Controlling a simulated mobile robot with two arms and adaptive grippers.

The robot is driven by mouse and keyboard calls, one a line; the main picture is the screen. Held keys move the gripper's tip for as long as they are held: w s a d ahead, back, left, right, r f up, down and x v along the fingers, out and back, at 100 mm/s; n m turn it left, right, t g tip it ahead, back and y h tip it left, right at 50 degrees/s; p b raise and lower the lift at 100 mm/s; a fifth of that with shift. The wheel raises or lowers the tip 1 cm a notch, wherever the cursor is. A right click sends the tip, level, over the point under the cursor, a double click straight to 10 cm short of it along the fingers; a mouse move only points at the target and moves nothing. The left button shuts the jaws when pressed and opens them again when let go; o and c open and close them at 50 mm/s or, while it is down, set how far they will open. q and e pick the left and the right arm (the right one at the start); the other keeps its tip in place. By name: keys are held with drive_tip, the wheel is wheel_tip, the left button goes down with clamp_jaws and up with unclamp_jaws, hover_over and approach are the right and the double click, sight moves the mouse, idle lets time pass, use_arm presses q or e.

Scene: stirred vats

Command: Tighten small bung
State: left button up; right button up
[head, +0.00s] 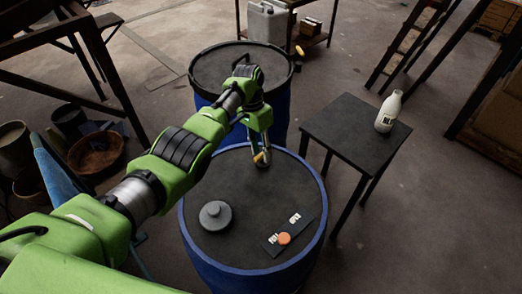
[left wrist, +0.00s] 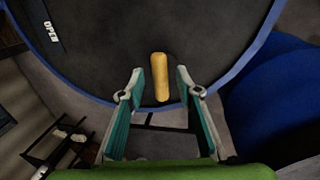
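A blue drum (head: 190,240) with a dark lid stands in front of me. A yellow bar-shaped piece (left wrist: 161,77) is at the lid's far edge in the head view; I cannot tell whether it is the small bung's handle. My left gripper (left wrist: 160,85) is open, with its fingers on either side of the bar and a gap on both sides. In the head view the left gripper (head: 262,158) partly hides the bar. A round grey bung (head: 215,215) sits on the lid's left. An orange disc (head: 284,239) rests on a dark label plate (head: 272,248). My right gripper is not in view.
A second blue drum (head: 205,72) stands behind. A small dark table (head: 345,125) with a white bottle (head: 388,112) is on the right. A shelf with a white canister (head: 267,24) is at the back. Tubs (head: 97,153) stand at the left.

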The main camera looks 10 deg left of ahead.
use_arm(q)
wheel_tip(320, 180, up, 12)
drive_tip(key=w+a, duration=0.1)
drive_tip(key=a, duration=0.1)
drive_tip(key=shift+w+f, duration=0.2)
idle(0.3)
